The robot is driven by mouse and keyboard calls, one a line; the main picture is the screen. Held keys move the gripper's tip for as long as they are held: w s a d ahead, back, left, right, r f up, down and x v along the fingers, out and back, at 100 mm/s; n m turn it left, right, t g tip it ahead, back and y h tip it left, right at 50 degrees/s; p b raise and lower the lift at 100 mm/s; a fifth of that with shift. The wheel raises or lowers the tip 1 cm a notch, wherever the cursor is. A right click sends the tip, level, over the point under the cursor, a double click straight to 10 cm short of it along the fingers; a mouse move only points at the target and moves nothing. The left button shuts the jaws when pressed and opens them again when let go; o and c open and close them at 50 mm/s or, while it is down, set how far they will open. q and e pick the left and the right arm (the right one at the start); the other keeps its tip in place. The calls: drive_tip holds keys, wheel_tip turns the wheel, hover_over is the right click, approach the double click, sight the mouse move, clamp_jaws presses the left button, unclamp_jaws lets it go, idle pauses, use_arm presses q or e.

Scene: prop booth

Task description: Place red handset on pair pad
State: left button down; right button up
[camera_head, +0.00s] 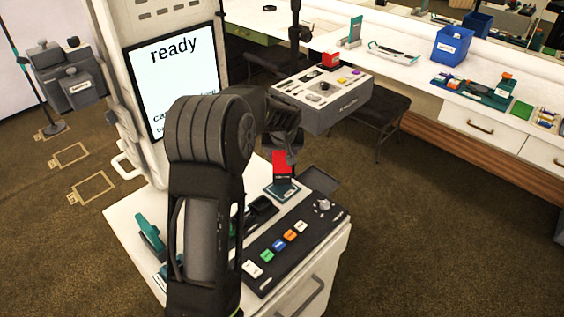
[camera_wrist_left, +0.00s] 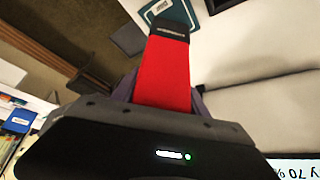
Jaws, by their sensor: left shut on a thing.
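The red handset (camera_head: 282,163) is red with a black end and hangs upright in my left gripper (camera_head: 283,148). My left gripper is shut on it above the cabinet top. In the left wrist view the handset (camera_wrist_left: 165,72) points away from the jaws, its black end toward a teal-edged pad (camera_wrist_left: 130,38). In the head view a teal-edged pad (camera_head: 291,194) lies just below the handset; I cannot tell whether the two touch. My right gripper is not in view.
A dark control panel (camera_head: 300,240) with coloured buttons and a knob lies in front of the pad. A teal handset (camera_head: 150,234) is at the cabinet's left. A screen (camera_head: 176,80) reading "ready" stands behind. A grey console (camera_head: 325,95) is farther back.

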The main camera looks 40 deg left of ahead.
sight(282, 162)
use_arm(q)
wheel_tip(282, 162, down, 3)
drive_tip(key=shift+f, duration=0.3)
idle(0.4)
drive_tip(key=shift+f, duration=0.15)
drive_tip(key=c, duration=0.6)
unclamp_jaws()
